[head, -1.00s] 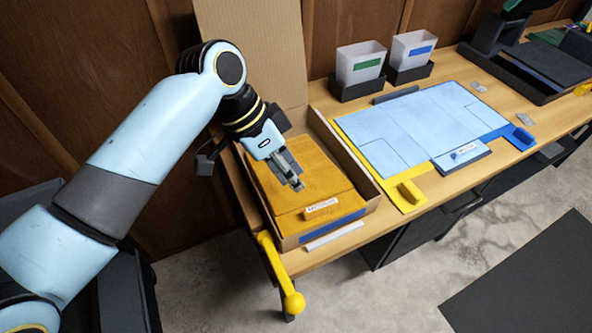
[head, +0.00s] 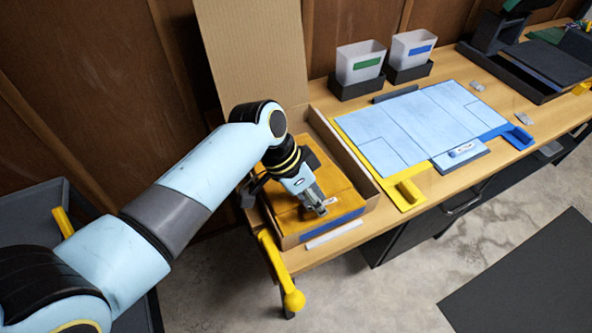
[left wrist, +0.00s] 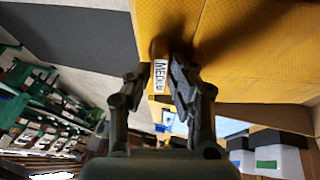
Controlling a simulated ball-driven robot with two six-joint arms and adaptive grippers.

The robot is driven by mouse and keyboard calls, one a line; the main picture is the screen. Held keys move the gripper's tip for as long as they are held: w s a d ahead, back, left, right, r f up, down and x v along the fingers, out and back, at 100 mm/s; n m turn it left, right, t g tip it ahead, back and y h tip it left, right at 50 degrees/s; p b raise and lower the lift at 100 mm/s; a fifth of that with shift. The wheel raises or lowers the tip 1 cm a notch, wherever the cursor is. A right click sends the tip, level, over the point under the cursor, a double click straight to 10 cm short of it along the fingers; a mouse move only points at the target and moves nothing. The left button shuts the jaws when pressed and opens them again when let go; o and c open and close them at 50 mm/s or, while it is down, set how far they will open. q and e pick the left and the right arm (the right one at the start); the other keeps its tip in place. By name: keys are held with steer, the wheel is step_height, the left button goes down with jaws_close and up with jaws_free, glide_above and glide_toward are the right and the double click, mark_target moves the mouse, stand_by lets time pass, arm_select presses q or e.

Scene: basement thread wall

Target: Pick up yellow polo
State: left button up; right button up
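The yellow polo (head: 338,180) lies folded in a shallow cardboard box (head: 366,187) at the near left end of the table. A white size tag (head: 330,202) is at its front edge. My left gripper (head: 318,211) is low over that front edge, fingers pointing down. In the left wrist view the yellow polo (left wrist: 245,45) fills the top, and the tag (left wrist: 160,76), reading "MEDIU", shows between the fingers of my left gripper (left wrist: 162,72). A narrow gap shows around the tag; contact is unclear. My right gripper is not in view.
A blue-and-yellow folding board (head: 395,130) lies right of the box. Two white bins (head: 360,62) stand behind it. A cardboard sheet (head: 250,50) stands upright behind the box. A yellow lever (head: 280,270) sticks out at the table's near left end.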

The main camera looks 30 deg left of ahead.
arm_select(q)
jaws_close()
steer(key=shift+r, duration=0.1)
